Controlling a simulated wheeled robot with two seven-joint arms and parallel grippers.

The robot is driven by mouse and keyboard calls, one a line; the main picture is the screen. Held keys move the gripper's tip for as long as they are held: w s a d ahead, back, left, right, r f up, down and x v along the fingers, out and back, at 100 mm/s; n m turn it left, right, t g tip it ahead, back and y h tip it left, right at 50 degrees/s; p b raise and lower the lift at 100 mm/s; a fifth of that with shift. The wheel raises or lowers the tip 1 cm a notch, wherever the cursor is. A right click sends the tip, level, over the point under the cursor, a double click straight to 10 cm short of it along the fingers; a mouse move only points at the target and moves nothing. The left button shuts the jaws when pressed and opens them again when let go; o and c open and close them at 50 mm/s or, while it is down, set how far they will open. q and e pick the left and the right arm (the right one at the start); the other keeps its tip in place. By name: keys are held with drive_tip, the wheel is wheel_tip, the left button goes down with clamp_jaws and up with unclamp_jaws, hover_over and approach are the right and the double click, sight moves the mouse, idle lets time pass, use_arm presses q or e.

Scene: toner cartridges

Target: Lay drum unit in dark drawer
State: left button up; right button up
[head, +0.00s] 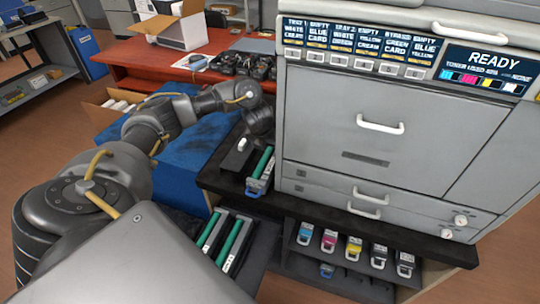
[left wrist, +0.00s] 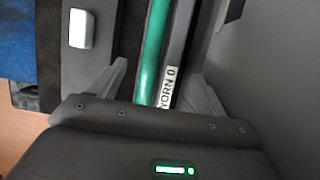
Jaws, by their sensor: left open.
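A drum unit (head: 262,166) with a green roller, dark body and blue handle lies on the dark bench top beside the printer. My left gripper (head: 260,135) is at its far end. In the left wrist view the open fingers (left wrist: 160,80) stand on either side of the drum unit (left wrist: 152,50), which has a white label ending in "ORN 0". I cannot tell whether they touch it. A dark open drawer (head: 262,262) at the lower middle holds two similar green-roller units (head: 212,233). My right gripper is not in view.
A dark block with a white knob (head: 242,144) is left of the drum unit; the knob shows in the left wrist view (left wrist: 80,30). The grey printer (head: 330,130) stands close on the right. Several coloured cartridges (head: 329,241) sit on a lower shelf. A grey panel (head: 140,262) fills the lower left.

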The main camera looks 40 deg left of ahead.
sight(270, 153)
use_arm(q)
drive_tip(key=shift+x, duration=2.55)
drive_tip(key=c, duration=1.2)
drive_tip(key=shift+r, duration=0.1)
drive_tip(key=shift+c, duration=0.6)
drive_tip(key=shift+a+b, duration=0.1)
drive_tip(key=shift+b, duration=0.2)
